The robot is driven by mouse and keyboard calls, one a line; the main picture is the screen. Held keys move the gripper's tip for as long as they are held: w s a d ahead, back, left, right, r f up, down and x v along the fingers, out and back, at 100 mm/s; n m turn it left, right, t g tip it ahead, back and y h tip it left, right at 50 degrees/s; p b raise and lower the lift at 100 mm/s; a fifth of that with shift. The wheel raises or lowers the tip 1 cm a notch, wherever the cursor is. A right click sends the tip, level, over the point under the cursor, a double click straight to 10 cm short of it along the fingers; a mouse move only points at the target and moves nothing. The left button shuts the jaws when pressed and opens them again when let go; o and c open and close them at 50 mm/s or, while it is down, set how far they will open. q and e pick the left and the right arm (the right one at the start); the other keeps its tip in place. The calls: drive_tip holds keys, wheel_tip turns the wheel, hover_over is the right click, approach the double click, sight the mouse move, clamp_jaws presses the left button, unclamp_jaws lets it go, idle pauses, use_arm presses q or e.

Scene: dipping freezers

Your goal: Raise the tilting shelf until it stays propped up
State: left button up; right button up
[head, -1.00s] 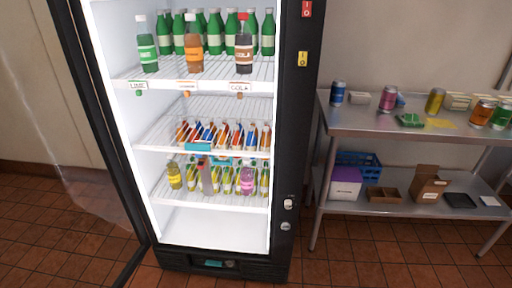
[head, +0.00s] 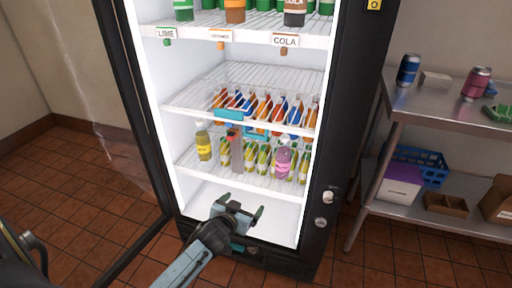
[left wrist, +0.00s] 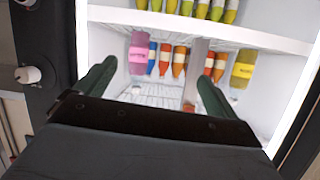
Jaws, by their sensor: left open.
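The open lit cooler holds several white wire shelves. The middle shelf (head: 190,107) carries a row of orange, red and blue bottles and has a teal tab (head: 237,115) on its front edge; I take it as the tilting shelf, and cannot tell its exact tilt. Below it, a grey post with a red top (head: 237,152) stands among bottles on the lower shelf (head: 195,172). My left gripper (head: 240,207) is open and empty, low in front of the cooler, below the lower shelf's front edge. Its spread fingers show in the left wrist view (left wrist: 155,86). My right gripper is out of view.
A yellow bottle (head: 203,145) and a pink bottle (head: 283,160) stand on the lower shelf. The black door frame with knobs (head: 328,198) borders the right. The clear door stands open at left. A steel table (head: 440,112) with cans and boxes is at right.

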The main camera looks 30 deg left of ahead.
sight(255, 134)
use_arm(q)
drive_tip(key=w+a+r+n+t+y+b, duration=0.1)
drive_tip(key=w+r+t, duration=0.1)
drive_tip(key=r, duration=0.5)
drive_tip(key=w+a+r+n+t+y+b, duration=0.1)
drive_tip(key=r+t+b, duration=0.1)
drive_tip(key=r, duration=0.6)
drive_tip(key=shift+m, duration=0.3)
drive_tip(key=b+x, duration=0.2)
drive_tip(key=x, duration=0.9)
drive_tip(key=shift+f+b, duration=0.15)
drive_tip(key=shift+b, duration=0.25)
drive_tip(key=shift+w+a+h, duration=0.1)
drive_tip(key=shift+w+h, duration=0.2)
drive_tip(key=shift+w, duration=0.5)
drive_tip(key=shift+w+a+b, duration=0.1)
drive_tip(key=shift+w+b, duration=0.2)
drive_tip(key=shift+w, duration=0.05)
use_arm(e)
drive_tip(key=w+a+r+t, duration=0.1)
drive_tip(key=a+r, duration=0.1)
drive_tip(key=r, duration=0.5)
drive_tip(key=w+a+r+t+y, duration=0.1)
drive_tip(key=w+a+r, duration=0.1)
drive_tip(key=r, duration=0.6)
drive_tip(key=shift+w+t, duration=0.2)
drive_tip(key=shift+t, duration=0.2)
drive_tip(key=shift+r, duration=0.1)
